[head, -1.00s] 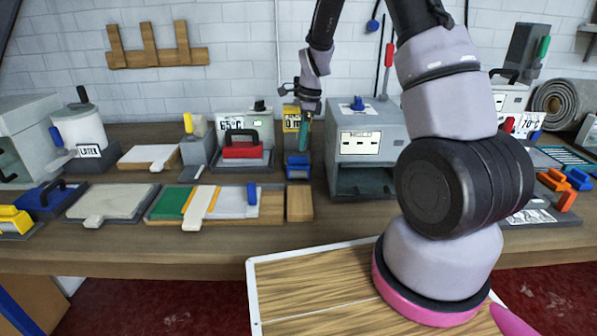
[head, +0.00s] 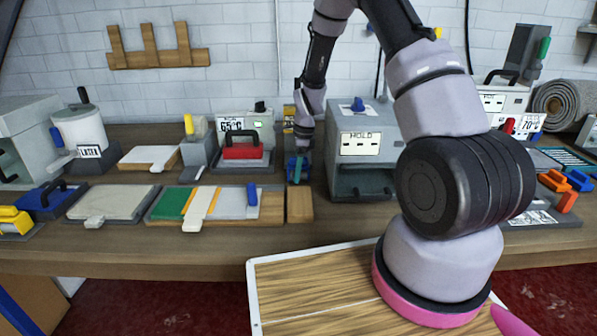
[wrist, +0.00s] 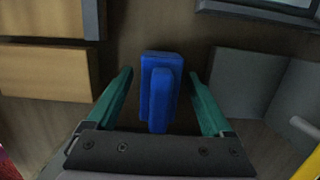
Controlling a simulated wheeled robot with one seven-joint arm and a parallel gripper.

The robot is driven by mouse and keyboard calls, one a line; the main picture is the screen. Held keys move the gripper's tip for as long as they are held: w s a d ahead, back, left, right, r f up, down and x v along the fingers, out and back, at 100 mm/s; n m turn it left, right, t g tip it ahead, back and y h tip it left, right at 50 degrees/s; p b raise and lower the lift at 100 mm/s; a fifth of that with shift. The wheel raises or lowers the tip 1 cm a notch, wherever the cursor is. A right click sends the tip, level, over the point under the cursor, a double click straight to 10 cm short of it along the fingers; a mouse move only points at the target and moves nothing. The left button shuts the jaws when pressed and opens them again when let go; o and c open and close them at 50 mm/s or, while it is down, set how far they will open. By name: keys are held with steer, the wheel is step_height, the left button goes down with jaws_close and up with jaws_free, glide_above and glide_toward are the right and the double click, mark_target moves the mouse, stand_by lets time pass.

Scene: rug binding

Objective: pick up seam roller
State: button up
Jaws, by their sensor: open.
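A blue piece (wrist: 160,88), which appears to be the seam roller, stands between the two teal fingers of my gripper (wrist: 160,74) in the wrist view. A gap shows on each side, so the fingers are open and apart from it. In the head view, my gripper (head: 298,168) is lowered at the same blue piece (head: 304,168), just left of the grey HOLD box. There, my gripper hides much of the piece.
The grey HOLD box (head: 361,143) stands close on the right. A wooden block (head: 300,205) lies just in front. Farther left is a board with green and white strips (head: 172,201).

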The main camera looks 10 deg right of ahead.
jaws_close()
steer(key=shift+r, duration=0.15)
step_height(320, 180, up, 10)
steer(key=shift+f, duration=0.1)
stand_by(0.4)
